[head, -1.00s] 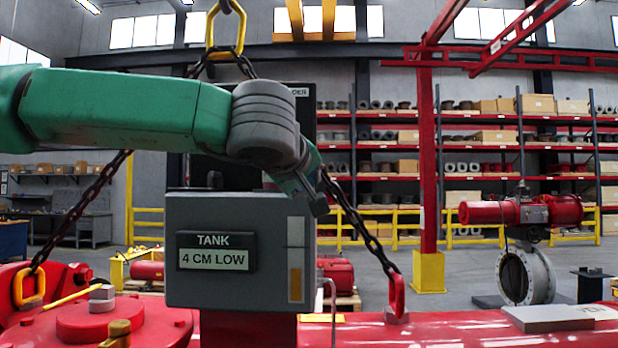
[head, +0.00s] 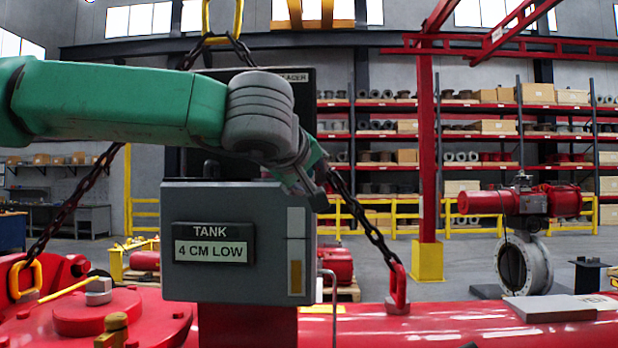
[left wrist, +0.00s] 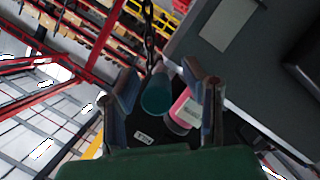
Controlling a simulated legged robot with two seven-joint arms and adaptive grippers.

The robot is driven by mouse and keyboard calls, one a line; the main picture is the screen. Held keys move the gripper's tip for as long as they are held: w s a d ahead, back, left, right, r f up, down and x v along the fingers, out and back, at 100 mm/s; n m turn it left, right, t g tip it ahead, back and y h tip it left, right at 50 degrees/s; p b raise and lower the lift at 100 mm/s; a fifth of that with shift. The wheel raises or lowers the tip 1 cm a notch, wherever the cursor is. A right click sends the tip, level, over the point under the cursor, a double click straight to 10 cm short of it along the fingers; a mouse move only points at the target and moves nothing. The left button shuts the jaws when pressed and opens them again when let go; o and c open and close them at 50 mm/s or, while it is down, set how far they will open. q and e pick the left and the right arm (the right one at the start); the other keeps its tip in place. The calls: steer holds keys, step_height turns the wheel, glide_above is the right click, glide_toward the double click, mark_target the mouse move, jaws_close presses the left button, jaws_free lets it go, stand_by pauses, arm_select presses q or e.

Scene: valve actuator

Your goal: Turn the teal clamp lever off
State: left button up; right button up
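My left gripper (head: 312,192) is in front of the upper right part of the grey tank box in the head view. In the left wrist view my left gripper (left wrist: 163,90) has its two fingers spread apart. A teal rounded piece (left wrist: 157,97), which looks like the clamp lever's end, shows between the fingers, nearer the left one. I cannot tell whether a finger touches it. A pink-red cylinder with a white label (left wrist: 184,112) is beside it, near the right finger. The head view does not show the teal lever. My right gripper is not in view.
The grey box (head: 238,275) reads "TANK 4 CM LOW". Chains (head: 362,225) slope down on both sides of it to the red equipment (head: 440,325). A dark grey panel (left wrist: 245,70) lies close to the right finger in the left wrist view. A red-and-grey valve (head: 522,240) stands at the right.

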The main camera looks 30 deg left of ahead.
arm_select(q)
steer(key=v, duration=1.1)
steer(key=shift+s, duration=0.35)
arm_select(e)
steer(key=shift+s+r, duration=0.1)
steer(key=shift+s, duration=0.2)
arm_select(q)
steer(key=shift+w, duration=0.1)
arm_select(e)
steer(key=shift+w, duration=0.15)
arm_select(q)
steer(key=shift+f, duration=0.1)
